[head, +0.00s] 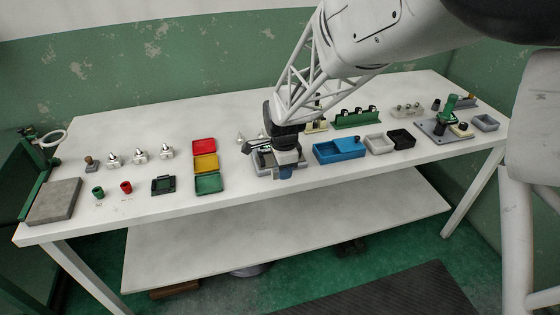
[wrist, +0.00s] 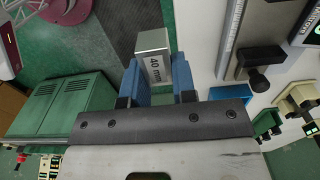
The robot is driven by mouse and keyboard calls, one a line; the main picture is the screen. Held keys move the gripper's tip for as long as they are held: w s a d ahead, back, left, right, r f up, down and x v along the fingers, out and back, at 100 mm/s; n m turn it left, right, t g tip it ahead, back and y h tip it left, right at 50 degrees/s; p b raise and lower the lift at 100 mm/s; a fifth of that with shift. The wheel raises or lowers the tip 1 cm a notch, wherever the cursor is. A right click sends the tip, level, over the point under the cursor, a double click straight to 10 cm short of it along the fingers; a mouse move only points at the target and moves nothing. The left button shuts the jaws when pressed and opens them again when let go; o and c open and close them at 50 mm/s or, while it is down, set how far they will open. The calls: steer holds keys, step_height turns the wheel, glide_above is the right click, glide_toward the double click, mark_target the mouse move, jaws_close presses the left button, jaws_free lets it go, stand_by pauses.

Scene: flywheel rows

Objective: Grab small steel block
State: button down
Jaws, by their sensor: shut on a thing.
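The small steel block (wrist: 153,42) is a silver-grey piece marked "40 mm" in the wrist view. My gripper (wrist: 156,76) is shut on it, with one blue finger on each side. The block sticks out past the fingertips. In the head view my gripper (head: 286,172) is over the front edge of a grey tray (head: 262,171) near the middle of the table. The block cannot be made out there.
Red (head: 204,146), yellow (head: 206,162) and green (head: 209,183) trays stand left of my gripper. A blue bin (head: 326,154) stands close on the right. A grey slab (head: 55,201) lies at the table's left end.

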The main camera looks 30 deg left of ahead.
steer(key=shift+s+d+r, duration=0.15)
steer(key=shift+s+d, duration=0.8)
steer(key=shift+s, duration=0.05)
